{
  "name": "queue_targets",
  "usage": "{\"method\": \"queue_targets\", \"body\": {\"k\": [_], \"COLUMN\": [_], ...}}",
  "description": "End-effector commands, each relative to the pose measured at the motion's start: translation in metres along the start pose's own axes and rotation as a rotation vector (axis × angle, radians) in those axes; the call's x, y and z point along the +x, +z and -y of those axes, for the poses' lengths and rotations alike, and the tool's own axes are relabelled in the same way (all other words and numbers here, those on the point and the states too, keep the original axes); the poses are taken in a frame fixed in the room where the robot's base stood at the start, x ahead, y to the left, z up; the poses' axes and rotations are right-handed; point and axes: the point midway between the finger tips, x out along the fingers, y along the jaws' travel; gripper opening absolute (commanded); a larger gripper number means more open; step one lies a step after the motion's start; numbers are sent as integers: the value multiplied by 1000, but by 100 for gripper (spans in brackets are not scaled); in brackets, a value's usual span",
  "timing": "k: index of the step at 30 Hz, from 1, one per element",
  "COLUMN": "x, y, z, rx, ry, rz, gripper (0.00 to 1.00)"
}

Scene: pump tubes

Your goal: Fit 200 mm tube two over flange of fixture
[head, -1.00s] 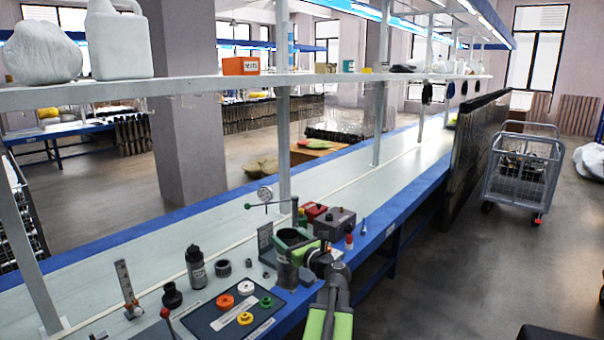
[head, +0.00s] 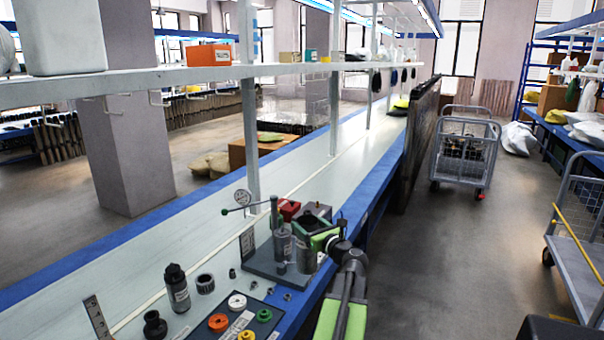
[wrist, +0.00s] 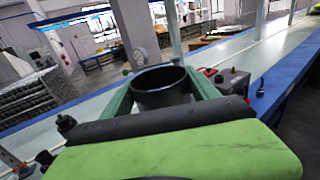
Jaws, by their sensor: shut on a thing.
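My gripper (head: 318,240), with green jaws, is shut on a grey tube (head: 305,254) with a dark open mouth. The tube looks upright, and its dark rim (wrist: 160,84) shows between the jaws in the wrist view. The fixture is a grey base plate (head: 262,264) near the bench's right edge, with a dial gauge on a post. A grey upright cylinder (head: 282,243) stands on the plate, just left of the held tube in the head view. I cannot tell whether the held tube touches the fixture, nor which numbered tube it is.
A dark mat (head: 205,337) with orange, white, green and yellow rings lies in front. The bench beyond is clear. A mesh cart (head: 465,155) stands on the floor.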

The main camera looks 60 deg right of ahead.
Motion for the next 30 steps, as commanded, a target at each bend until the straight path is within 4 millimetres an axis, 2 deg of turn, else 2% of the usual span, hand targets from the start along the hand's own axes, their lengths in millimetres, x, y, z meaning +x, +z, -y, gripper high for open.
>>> {"method": "queue_targets", "body": {"k": [5, 8, 11, 14, 22, 24, 26, 30], "x": [7, 8, 9, 10, 10, 11, 11, 11], "y": [3, 14, 36, 66, 161, 176, 184, 184], "z": [-12, -16, -19, -20, -21, -21, -22, -22], "rx": [1, 1, 1, 1, 1, 1, 1, 1], "ry": [18, 23, 26, 27, 29, 29, 29, 30], "rz": [1, 1, 1, 1, 1, 1, 1, 1], "gripper": [0, 0, 0, 0, 0, 0, 0, 0]}}
